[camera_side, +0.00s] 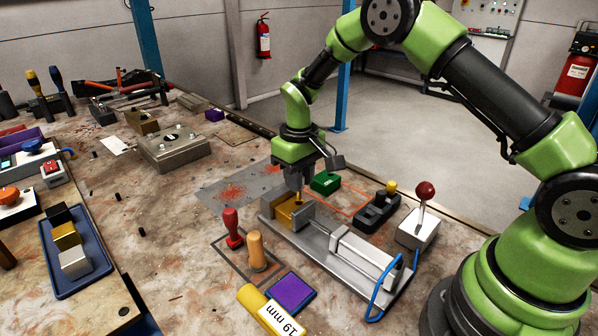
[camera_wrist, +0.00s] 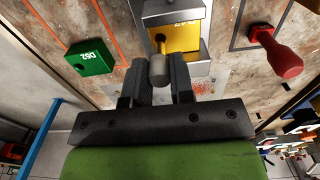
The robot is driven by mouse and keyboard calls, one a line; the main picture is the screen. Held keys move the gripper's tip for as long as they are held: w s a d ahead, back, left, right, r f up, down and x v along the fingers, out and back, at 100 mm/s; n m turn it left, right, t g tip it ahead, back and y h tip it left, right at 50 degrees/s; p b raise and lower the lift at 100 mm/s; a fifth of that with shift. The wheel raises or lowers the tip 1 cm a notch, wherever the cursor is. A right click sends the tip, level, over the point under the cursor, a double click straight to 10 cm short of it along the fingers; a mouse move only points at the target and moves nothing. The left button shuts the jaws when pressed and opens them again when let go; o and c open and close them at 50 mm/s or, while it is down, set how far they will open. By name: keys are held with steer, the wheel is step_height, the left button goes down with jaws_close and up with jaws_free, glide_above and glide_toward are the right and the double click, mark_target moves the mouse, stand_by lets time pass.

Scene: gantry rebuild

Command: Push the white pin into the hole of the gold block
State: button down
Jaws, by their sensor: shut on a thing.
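The gold block (camera_side: 285,214) is clamped in the grey vise (camera_side: 345,262) in the side view. The block also shows at the top of the wrist view (camera_wrist: 183,38). My gripper (camera_side: 298,190) points down just above the block. In the wrist view my gripper (camera_wrist: 158,72) is shut on a pin (camera_wrist: 158,68), whose near end is pale grey and whose shaft looks yellowish. The pin's far end is at the gold block.
A green block (camera_side: 325,182) stands behind the vise. A dark rack with a yellow-topped piece (camera_side: 391,187) and a red-knobbed lever box (camera_side: 420,215) are to the right. A red-handled stamp (camera_side: 232,228) and a wooden one (camera_side: 256,251) stand at the left. The vise has a blue handle.

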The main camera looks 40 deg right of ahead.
steer(key=shift+f, duration=1.1)
steer(key=shift+f, duration=0.1)
steer(key=c, duration=0.9)
jaws_free()
step_height(320, 180, up, 10)
